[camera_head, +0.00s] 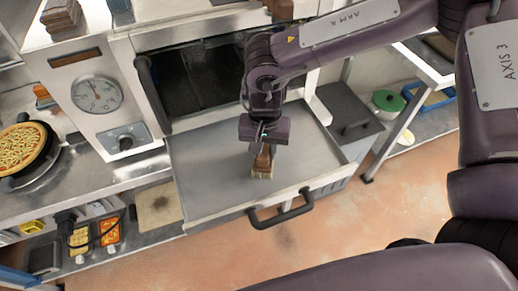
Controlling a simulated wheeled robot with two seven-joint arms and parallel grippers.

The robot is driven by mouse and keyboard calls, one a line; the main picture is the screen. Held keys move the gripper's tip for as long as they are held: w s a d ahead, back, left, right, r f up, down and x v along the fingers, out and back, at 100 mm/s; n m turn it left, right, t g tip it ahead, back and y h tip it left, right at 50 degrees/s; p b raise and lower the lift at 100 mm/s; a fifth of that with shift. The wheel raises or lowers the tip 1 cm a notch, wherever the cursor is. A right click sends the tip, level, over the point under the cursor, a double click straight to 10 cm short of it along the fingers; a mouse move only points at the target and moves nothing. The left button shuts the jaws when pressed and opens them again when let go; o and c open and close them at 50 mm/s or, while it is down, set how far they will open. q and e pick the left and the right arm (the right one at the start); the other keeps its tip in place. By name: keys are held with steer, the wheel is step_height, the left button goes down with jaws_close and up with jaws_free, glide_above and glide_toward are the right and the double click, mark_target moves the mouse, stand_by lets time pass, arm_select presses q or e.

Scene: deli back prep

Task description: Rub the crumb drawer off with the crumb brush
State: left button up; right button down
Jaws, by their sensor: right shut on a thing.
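The crumb drawer (215,161) is a pulled-out grey metal tray with a dark bar handle (280,210) on its front. My right gripper (264,146) is over the drawer, pointing down, shut on the crumb brush (262,164). The brush has a brown wooden body and pale bristles at its lower end. The bristles are at or just above the drawer floor, near its front; I cannot tell whether they touch. The drawer floor looks mostly bare, and crumbs cannot be made out. My left gripper is not in view.
Behind the drawer is an oven with a dark opening (200,75), a dial (96,94) and a knob (126,142). A pan of food (22,146) stands on the left counter. A grey box (345,115) and a green-lidded bowl (388,101) are at right. Open floor lies in front.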

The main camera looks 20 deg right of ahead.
steer(key=shift+d, duration=1.25)
step_height(320, 180, up, 7)
steer(key=p, duration=0.6)
